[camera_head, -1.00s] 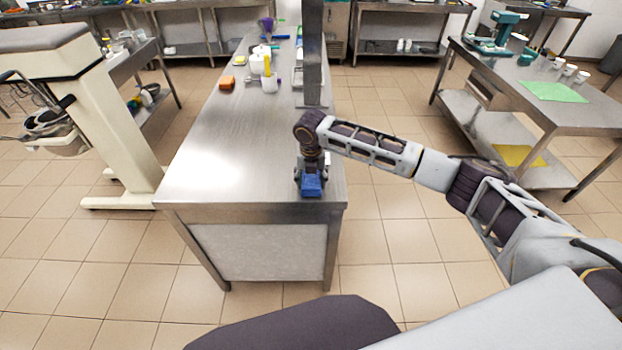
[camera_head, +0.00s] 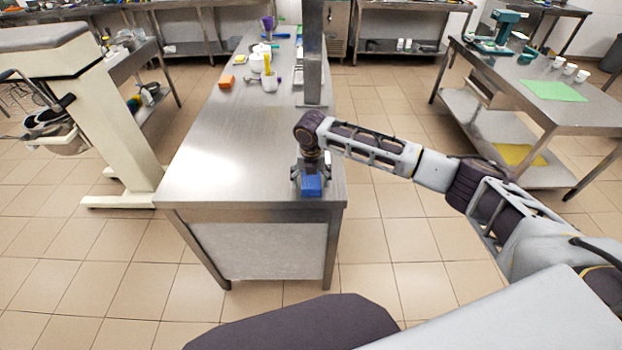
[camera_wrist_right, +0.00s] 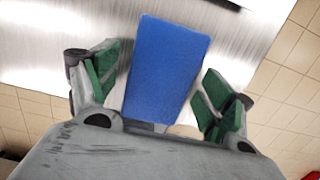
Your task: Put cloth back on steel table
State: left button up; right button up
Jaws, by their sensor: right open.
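The cloth (camera_head: 311,185) is a small blue block-like piece at the near right corner of the steel table (camera_head: 215,165). My right gripper (camera_head: 311,180) is just above it at the table's near end. In the right wrist view the blue cloth (camera_wrist_right: 167,70) lies on the brushed steel between the open fingers of the right gripper (camera_wrist_right: 160,88). The green finger pads stand apart from the cloth, with a gap on each side. My left gripper is not in view.
A steel post (camera_head: 313,55) rises from the table beyond my right arm. The table's middle is clear. Another table with a green sheet (camera_head: 553,91) stands to the right.

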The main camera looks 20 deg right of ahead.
aim_at(311, 182)
jog(key=shift+r, duration=0.15)
notch_tip(311, 182, up, 12)
jog(key=s, duration=0.1)
jog(key=shift+s+a+b, duration=0.2)
jog(key=shift+b, duration=0.15)
dwell(1.0)
